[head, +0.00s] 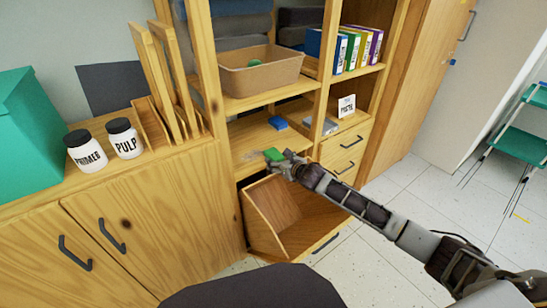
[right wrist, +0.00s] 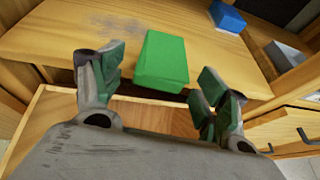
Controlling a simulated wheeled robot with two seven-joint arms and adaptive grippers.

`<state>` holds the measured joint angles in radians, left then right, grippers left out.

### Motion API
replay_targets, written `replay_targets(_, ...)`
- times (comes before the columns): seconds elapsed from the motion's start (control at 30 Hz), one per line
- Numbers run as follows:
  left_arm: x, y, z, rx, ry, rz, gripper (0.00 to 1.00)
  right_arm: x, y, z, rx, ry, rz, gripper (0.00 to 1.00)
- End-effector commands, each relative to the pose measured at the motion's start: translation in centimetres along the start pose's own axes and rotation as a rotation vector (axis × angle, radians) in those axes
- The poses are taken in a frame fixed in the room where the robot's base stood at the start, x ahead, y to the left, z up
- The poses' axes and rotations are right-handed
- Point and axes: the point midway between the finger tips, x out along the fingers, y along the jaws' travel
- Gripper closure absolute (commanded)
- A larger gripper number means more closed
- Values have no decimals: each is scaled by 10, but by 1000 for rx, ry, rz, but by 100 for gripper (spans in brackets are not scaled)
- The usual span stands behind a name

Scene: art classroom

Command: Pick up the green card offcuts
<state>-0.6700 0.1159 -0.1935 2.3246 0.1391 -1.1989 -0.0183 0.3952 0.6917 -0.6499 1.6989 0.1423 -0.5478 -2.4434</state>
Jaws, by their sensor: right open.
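The green card offcuts (right wrist: 162,62) look like a small green block lying near the front edge of a wooden shelf. The block also shows in the head view (head: 273,154), just beyond my right gripper (head: 284,162). In the right wrist view my right gripper (right wrist: 160,88) is open, with one finger on each side of the block's near end. The fingers stand apart from the block and nothing is between them in a grip. My left gripper is not in view.
A blue block (head: 278,123) lies farther back on the same shelf (head: 250,133). A cardboard tray (head: 262,75) stands on the shelf above, with binders (head: 345,50) to its right. Below, an open tilted bin (head: 270,215) juts out. Jars (head: 86,150) stand on the left cabinet.

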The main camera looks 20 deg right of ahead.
Motion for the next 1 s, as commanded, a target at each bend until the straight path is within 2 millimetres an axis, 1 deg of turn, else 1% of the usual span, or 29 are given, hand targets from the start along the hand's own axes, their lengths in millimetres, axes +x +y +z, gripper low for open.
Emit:
replay_targets(0.13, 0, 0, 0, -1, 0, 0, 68, 0, 0, 0, 0, 0, 0, 27)
replay_targets(0.4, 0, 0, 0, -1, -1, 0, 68, 0, 0, 0, 0, 0, 0, 62)
replay_targets(0.43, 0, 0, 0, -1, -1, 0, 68, 0, 0, 0, 0, 0, 0, 66)
replay_targets(0.47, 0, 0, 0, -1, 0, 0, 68, 0, 0, 0, 0, 0, 0, 68)
replay_targets(0.77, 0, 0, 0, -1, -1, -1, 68, 0, 0, 0, 0, 0, 0, 68)
replay_targets(1.0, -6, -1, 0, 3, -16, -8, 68, -4, 0, 10, -2, -2, 0, 68)
